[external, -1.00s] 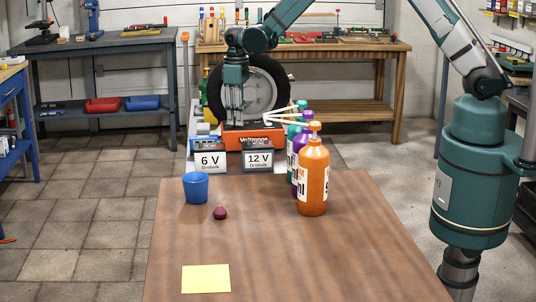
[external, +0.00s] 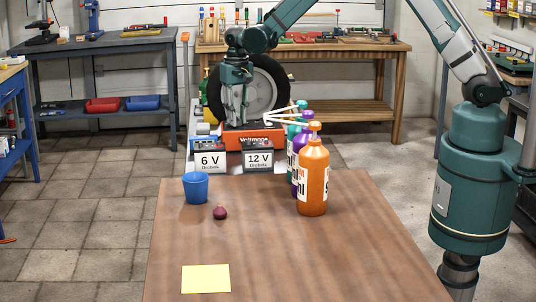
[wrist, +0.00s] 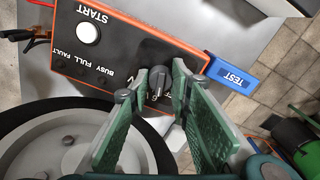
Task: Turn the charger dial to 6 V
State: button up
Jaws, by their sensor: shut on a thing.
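The charger (external: 262,143) is an orange box with a dark top, standing beyond the table's far edge. In the wrist view its black face (wrist: 125,45) shows a white START button (wrist: 88,34) and the words BUSY, FULL and FAULT. The dark dial (wrist: 158,80) sits near the face's lower right. My gripper (wrist: 160,77) points down over it, with its green fingers on either side, shut on the dial. Voltage marks beside the dial are mostly hidden by the fingers, and I cannot tell which one it points to. In the external view my gripper (external: 236,122) hides the dial.
An orange bottle (external: 313,180) and other pump bottles stand to the right. A wheel (external: 262,88) is behind. A blue TEST block (wrist: 231,73) sits beside the charger.

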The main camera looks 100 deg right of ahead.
jog(key=shift+m, duration=1.5)
jog(key=o, duration=0.9)
jog(key=shift+r, duration=0.15)
jog(key=shift+r, duration=5.9)
